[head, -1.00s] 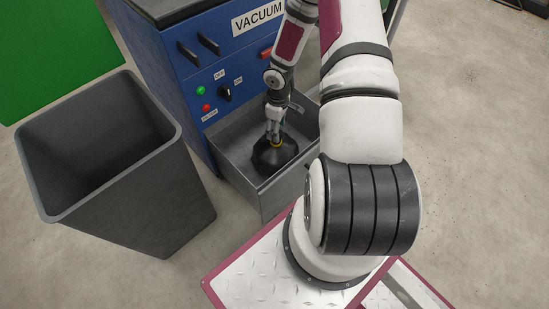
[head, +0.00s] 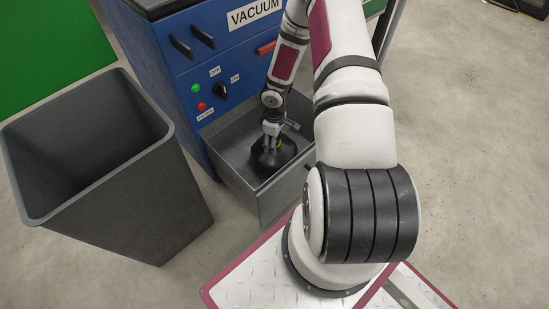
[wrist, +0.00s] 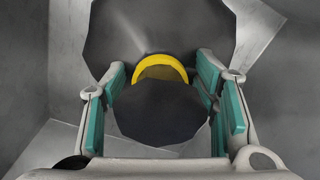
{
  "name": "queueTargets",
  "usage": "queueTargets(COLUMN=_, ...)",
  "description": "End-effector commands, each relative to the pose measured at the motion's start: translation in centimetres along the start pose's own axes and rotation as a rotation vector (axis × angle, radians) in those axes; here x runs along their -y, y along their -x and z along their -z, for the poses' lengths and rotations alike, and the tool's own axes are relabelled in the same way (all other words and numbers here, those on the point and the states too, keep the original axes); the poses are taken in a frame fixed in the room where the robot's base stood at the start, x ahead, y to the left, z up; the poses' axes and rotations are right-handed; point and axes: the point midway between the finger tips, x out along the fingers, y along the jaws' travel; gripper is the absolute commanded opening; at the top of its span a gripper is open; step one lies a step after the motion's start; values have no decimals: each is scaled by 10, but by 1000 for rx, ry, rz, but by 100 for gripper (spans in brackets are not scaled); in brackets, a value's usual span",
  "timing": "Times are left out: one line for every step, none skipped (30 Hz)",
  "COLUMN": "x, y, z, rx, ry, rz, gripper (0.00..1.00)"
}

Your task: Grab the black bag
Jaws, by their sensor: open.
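The black bag (head: 285,151) sits in the open grey metal drawer (head: 277,200) of the blue vacuum machine. In the wrist view the dark bag (wrist: 205,35) shows a yellow band (wrist: 162,68) around its neck and a dark rounded top (wrist: 160,112) nearer the camera. My gripper (head: 271,143) points down into the drawer, right over the bag. In the wrist view its teal-padded fingers (wrist: 162,100) are open, one on each side of the bag's top. I cannot tell whether the pads touch it.
The drawer's walls stand close around the gripper. The blue vacuum machine (head: 236,58) with knobs and handles rises behind. A large empty-looking grey bin (head: 150,200) stands to the left of the drawer. The concrete floor (head: 480,150) at right is clear.

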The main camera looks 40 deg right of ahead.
Motion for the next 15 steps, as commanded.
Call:
queueTargets(x=0, y=0, z=0, rx=0, ry=0, rz=0, gripper=52)
queueTargets(x=0, y=0, z=0, rx=0, ry=0, rz=0, gripper=45)
queueTargets(x=0, y=0, z=0, rx=0, ry=0, rz=0, gripper=36)
queueTargets(x=0, y=0, z=0, rx=0, ry=0, rz=0, gripper=29)
queueTargets(x=0, y=0, z=0, rx=0, ry=0, rz=0, gripper=22)
queueTargets(x=0, y=0, z=0, rx=0, ry=0, rz=0, gripper=13)
queueTargets(x=0, y=0, z=0, rx=0, ry=0, rz=0, gripper=7)
queueTargets(x=0, y=0, z=0, rx=0, ry=0, rz=0, gripper=0)
queueTargets(x=0, y=0, z=0, rx=0, ry=0, rz=0, gripper=0)
queueTargets(x=0, y=0, z=0, rx=0, ry=0, rz=0, gripper=0)
queueTargets(x=0, y=0, z=0, rx=0, ry=0, rz=0, gripper=0)
queueTargets(x=0, y=0, z=0, rx=0, ry=0, rz=0, gripper=0)
queueTargets(x=-1, y=1, z=1, rx=-1, ry=0, rz=-2, gripper=0)
queueTargets(x=-1, y=1, z=1, rx=-1, ry=0, rz=-2, gripper=0)
queueTargets(x=-1, y=1, z=1, rx=-1, ry=0, rz=-2, gripper=0)
